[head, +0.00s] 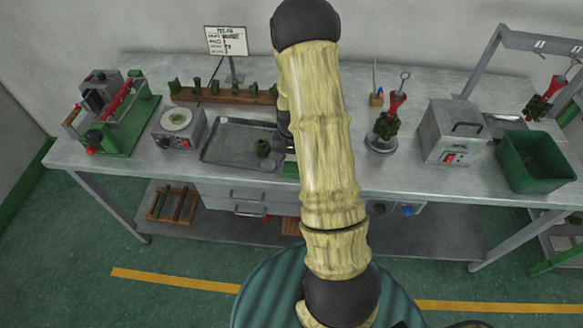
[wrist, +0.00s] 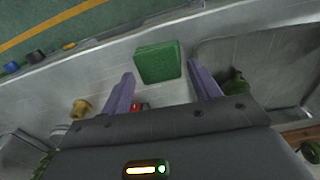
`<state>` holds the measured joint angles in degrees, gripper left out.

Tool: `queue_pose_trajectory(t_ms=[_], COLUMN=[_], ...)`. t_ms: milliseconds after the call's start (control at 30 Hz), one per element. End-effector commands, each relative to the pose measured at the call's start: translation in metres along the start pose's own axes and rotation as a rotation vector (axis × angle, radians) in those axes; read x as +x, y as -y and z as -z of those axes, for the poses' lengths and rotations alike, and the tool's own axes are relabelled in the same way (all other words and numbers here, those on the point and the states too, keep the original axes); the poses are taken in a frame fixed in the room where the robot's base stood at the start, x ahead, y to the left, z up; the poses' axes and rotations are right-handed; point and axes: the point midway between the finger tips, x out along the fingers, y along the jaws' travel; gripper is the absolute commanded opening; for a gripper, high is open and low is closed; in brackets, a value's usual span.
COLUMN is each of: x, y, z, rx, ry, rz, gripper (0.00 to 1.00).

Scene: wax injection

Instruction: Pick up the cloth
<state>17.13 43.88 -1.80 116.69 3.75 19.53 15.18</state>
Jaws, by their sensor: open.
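The cloth (wrist: 158,62) is a green folded square lying flat on the steel bench, seen in the wrist view just beyond and between my fingertips. In the head view only a green sliver of the cloth (head: 290,170) shows beside my arm, by the bench's front edge. My gripper (wrist: 160,71) is open, with its two purple fingers apart and nothing held between them. In the head view my arm covers most of the gripper and part of the cloth.
A shallow metal tray (head: 222,153) with a small dark green piece (head: 262,147) lies left of the cloth in the head view.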

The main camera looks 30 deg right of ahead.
Motion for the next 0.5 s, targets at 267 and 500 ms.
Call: queue_pose_trajectory(t_ms=[267, 500], x=[0.021, 0.021], y=[0.0, 0.0], z=[0.0, 0.0], rx=[0.001, 0.001], ry=[-0.001, -0.001], rz=[0.0, 0.0], gripper=[0.62, 0.62])
